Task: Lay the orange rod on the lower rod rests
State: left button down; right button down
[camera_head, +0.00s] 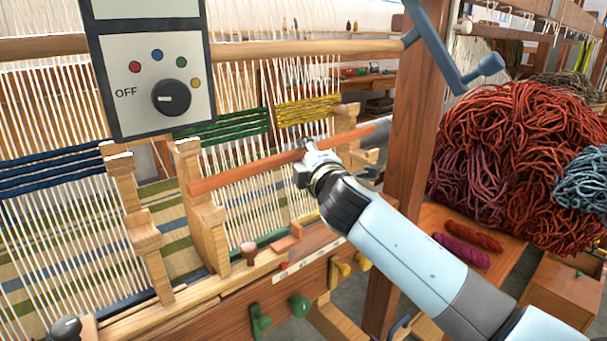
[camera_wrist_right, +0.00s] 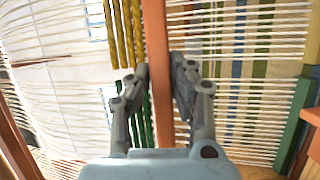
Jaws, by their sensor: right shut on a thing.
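The orange rod (camera_head: 245,171) is held across the front of the warp threads, its right end higher in the picture. My right gripper (camera_head: 311,152) is shut on it right of its middle. In the wrist view the rod (camera_wrist_right: 158,70) runs between the two fingers of that gripper (camera_wrist_right: 158,85). The rod's left end overlaps a stepped wooden post (camera_head: 205,215) and its right end passes a second one (camera_head: 350,112). I cannot tell whether the rod touches their steps. A third stepped post (camera_head: 133,215) stands further left. My left gripper is not seen.
A control panel with a knob (camera_head: 171,97) hangs at upper left. A brown upright (camera_head: 412,130) with a blue-grey crank (camera_head: 450,60) stands right of the rod. Green (camera_head: 225,132) and yellow (camera_head: 305,110) yarn bands cross the warp. Red wool (camera_head: 520,150) lies at right.

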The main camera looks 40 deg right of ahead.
notch_tip(320, 180, down, 4)
jog(key=shift+r+b, duration=0.1)
jog(key=shift+b, duration=0.7)
jog(key=c, duration=1.2)
grip_release()
